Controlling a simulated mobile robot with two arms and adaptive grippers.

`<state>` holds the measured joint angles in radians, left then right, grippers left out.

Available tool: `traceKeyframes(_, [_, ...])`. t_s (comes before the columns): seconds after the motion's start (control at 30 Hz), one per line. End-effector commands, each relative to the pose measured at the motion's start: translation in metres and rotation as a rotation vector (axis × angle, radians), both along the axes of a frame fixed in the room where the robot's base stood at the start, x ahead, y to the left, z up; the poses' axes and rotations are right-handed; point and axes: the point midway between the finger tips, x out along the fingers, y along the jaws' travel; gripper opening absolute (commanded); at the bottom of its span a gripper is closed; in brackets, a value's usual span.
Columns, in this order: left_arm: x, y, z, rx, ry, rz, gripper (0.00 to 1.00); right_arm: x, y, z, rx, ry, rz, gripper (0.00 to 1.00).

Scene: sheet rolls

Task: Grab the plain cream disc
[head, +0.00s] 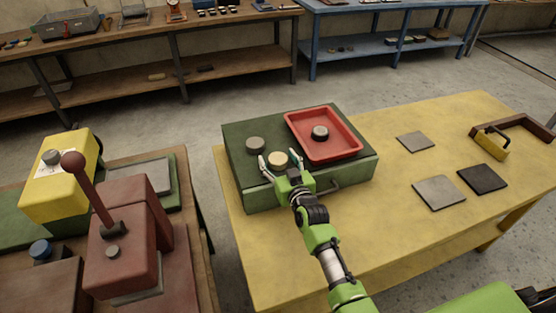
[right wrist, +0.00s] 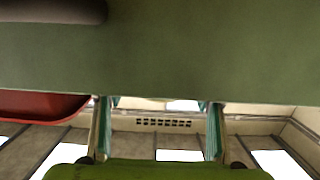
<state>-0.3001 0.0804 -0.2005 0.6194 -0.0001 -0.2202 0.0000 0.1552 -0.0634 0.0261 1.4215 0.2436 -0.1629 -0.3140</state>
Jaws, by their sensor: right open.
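The plain cream disc (head: 278,160) lies on top of the green box (head: 240,172), near its front edge. My right gripper (head: 281,165) is open at that front edge, one finger on each side of the cream disc in the head view. I cannot tell whether the fingers touch it. In the right wrist view the open fingers (right wrist: 158,130) show below the green surface (right wrist: 190,50); the disc is not clear there. My left gripper is not in view.
A grey disc (head: 256,145) lies behind and left of the cream one. A red tray (head: 350,147) holding a dark-topped disc (head: 320,133) is at the right. Flat squares (head: 438,193) lie on the yellow table (head: 390,235). A red lever machine (head: 120,250) stands left.

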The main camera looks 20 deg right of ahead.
Motion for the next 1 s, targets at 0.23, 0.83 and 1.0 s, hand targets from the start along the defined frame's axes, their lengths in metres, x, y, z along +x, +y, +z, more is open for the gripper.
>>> traceKeyframes(0.23, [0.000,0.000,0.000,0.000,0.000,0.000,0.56,0.001,0.000,0.000,0.000,0.000,0.000,0.58])
traceKeyframes(0.83, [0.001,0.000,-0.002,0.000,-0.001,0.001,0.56,0.001,0.000,0.006,0.001,-0.004,0.000,0.18])
traceKeyframes(1.0, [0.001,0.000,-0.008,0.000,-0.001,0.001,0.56,0.001,0.001,0.024,0.002,-0.008,0.000,0.18])
